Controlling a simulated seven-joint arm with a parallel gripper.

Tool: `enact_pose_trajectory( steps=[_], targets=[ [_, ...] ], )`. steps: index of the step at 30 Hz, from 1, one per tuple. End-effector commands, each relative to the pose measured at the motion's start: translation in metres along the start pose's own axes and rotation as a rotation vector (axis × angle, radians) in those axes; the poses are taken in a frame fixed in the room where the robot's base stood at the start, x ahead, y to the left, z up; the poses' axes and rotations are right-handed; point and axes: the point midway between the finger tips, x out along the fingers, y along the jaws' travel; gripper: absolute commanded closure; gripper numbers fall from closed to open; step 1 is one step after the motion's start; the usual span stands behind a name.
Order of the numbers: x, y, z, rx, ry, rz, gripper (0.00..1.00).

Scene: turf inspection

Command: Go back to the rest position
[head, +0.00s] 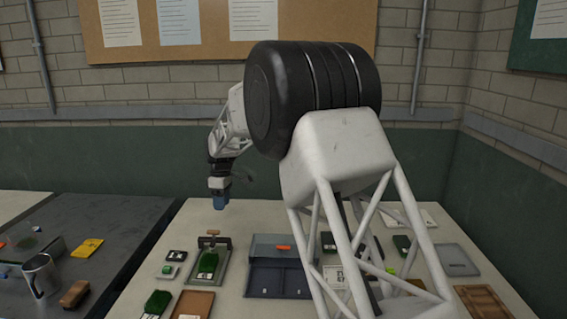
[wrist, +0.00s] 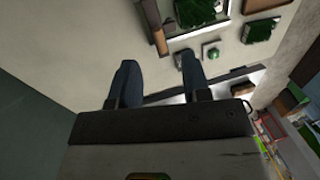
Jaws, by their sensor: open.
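My gripper (head: 221,200) hangs above the back left part of the pale table (head: 200,225) in the head view, with its fingers pointing down. In the wrist view my gripper (wrist: 158,82) shows two dark blue fingers spread apart with nothing between them. It is open and empty, clear of the objects on the table. A tray with a green turf piece (head: 208,262) lies below and in front of it. My own arm hides part of the table's middle and right.
A blue-grey box (head: 277,281) with an orange item on it stands mid-table. Green turf samples (head: 158,303), a brown tray (head: 193,305) and a grey tray (head: 456,260) lie around. A dark side table at left bears a metal mug (head: 40,274) and a brush (head: 75,294).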

Motion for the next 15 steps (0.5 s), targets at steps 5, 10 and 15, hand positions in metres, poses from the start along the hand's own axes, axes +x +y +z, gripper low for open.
enact_pose_trajectory(
  steps=[5,10,15],
  targets=[
    [-0.026,-0.020,0.040,0.087,0.012,0.023,0.57],
    [-0.047,-0.043,0.081,0.181,0.025,0.046,0.57],
    [-0.066,-0.068,0.120,0.273,0.039,0.069,0.57]
  ],
)
